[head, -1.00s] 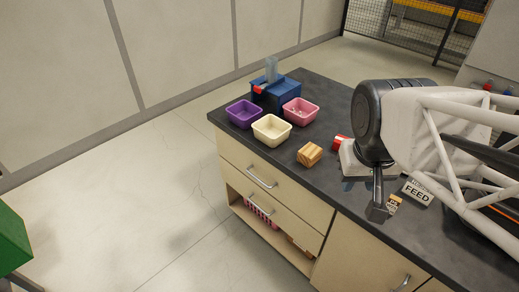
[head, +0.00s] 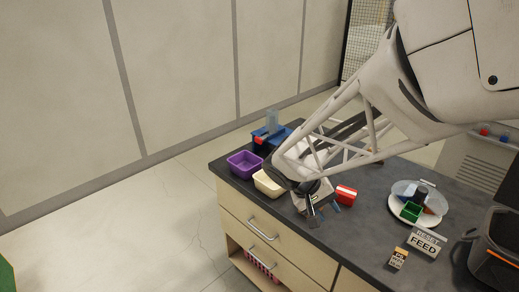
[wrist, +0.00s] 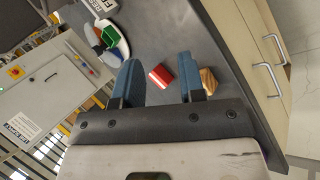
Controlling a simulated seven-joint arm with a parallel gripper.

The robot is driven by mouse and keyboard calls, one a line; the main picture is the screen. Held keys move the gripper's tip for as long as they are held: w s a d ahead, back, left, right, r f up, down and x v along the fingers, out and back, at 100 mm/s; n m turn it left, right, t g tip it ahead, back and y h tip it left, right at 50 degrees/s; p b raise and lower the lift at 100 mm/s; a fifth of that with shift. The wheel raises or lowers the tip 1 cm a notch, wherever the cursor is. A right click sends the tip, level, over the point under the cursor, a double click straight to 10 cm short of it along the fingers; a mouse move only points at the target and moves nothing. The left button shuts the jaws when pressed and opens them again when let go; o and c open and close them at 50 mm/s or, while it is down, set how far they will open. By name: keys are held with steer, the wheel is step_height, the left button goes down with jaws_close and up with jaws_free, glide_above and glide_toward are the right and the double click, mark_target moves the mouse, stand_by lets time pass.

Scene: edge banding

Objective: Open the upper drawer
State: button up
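The upper drawer (head: 292,250) is a pale wooden front under the dark worktop, flush with the cabinet, with a silver bar handle (head: 262,229). In the wrist view two bar handles show at the right; the one nearer the worktop edge (wrist: 268,80) looks like the upper one. My gripper (head: 320,218) is above the worktop near its front edge, right of and higher than the handle, and not touching it. In the wrist view my gripper (wrist: 160,95) has its two blue fingers apart with nothing held. The wooden block is hidden in the head view.
A red can (head: 346,194) and wooden block (wrist: 209,80) are on the worktop below my gripper. Purple (head: 244,165) and cream (head: 267,184) bins stand left of it. Floor before the drawers is clear.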

steer(key=w+a+f+n+t+h, duration=0.1)
steer(key=w+a+f+h, duration=0.25)
steer(key=w+f, duration=0.35)
steer(key=n+t, duration=0.7)
steer(key=t, duration=0.3)
glide_toward(259, 231)
steer(key=w+d+f, duration=0.1)
steer(key=w, duration=0.1)
steer(key=shift+d+f, duration=0.15)
steer(key=shift+f, duration=0.05)
steer(key=shift+d, duration=0.1)
steer(key=shift+x, duration=3.85)
steer(key=shift+r, duration=0.15)
steer(key=shift+c, duration=0.2)
jaws_close()
